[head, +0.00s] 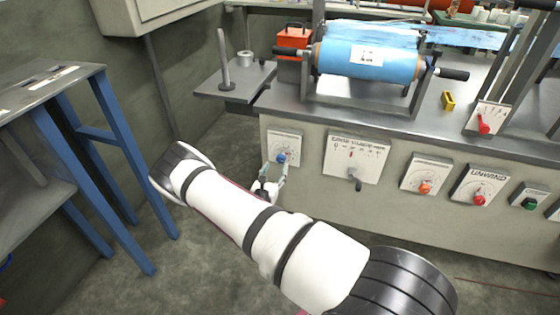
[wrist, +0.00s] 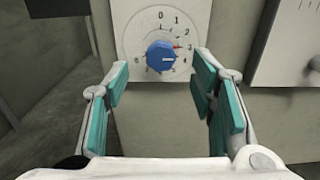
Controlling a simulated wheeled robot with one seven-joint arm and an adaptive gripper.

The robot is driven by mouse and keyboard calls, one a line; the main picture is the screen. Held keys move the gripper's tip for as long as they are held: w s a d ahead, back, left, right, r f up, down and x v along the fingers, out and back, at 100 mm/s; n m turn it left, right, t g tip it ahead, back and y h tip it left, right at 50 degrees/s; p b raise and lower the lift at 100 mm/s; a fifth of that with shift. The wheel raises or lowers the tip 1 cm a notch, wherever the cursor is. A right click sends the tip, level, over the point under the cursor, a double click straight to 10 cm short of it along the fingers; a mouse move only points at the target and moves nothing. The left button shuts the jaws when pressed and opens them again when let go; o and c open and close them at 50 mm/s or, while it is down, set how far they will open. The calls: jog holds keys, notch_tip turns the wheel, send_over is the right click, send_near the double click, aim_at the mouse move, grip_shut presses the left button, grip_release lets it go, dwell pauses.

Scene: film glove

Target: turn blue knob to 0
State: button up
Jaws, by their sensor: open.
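The blue knob (wrist: 160,56) sits at the centre of a white dial plate (wrist: 142,20) on the machine's front panel. Numbers run around it, with 0 at the top and 1, 2, 3 and 4 down the right side. A small red mark shows beside the knob near 3, and a pale line on the knob points right. In the head view the blue knob (head: 281,158) is on the leftmost plate. My gripper (wrist: 160,78) is open and empty; its teal-padded fingers stand left and right, below and in front of the knob, apart from it.
To the right are a plate with a grey lever (head: 355,180), an orange knob (head: 425,188) and a red knob (head: 479,199). A blue film roll (head: 368,62) lies on the machine top. A blue-legged table (head: 115,135) stands left. Open floor lies between.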

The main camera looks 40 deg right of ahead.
aim_at(280, 160)
jog(key=b+x, duration=0.1)
jog(key=x, duration=0.6)
jog(key=shift+d, duration=0.1)
jog(key=shift+c, duration=0.6)
jog(key=c, duration=1.1)
